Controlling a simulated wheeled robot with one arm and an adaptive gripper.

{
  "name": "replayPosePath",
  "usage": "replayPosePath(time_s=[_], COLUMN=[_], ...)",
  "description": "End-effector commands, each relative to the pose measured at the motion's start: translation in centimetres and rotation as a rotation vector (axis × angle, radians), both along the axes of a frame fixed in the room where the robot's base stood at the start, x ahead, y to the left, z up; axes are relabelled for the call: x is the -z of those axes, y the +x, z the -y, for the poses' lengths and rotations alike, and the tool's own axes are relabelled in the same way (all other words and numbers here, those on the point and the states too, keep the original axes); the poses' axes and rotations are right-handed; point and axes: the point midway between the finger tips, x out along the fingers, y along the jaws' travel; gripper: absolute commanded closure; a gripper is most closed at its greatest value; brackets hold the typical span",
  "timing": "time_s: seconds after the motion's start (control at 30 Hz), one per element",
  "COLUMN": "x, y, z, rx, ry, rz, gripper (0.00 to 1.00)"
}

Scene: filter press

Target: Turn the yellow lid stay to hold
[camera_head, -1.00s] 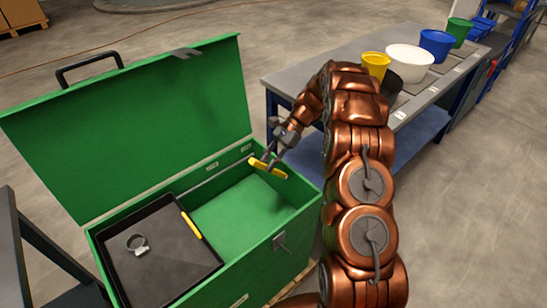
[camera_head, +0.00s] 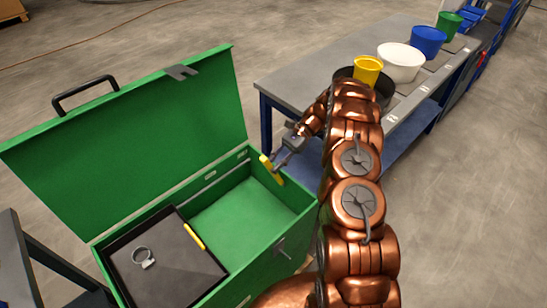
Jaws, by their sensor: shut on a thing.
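The yellow lid stay (camera_head: 272,170) is at the right end of the green chest, near the back corner by the lid hinge. It is tilted, with its upper end toward the lid. My gripper (camera_head: 277,163) is shut on the lid stay from the right. The fingertips are small, and their exact contact is partly hidden. The green lid (camera_head: 130,130) stands open, leaning back. The open chest (camera_head: 240,212) has a bare green floor on its right side.
A black tray (camera_head: 165,276) with a yellow strip (camera_head: 194,237) and a ring clamp (camera_head: 142,256) sits in the chest's left part. A workbench (camera_head: 310,72) with a yellow bucket (camera_head: 367,71), a white basin (camera_head: 401,62) and other buckets stands behind my arm.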

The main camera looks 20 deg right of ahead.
Motion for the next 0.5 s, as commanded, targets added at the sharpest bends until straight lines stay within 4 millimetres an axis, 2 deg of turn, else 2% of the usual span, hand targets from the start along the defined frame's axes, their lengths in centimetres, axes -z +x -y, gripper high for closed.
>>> replayPosePath(time_s=[0.5], x=[-0.17], y=[0.0], z=[0.18], rx=[-0.004], ry=[0.038], rz=[-0.014], gripper=[1.0])
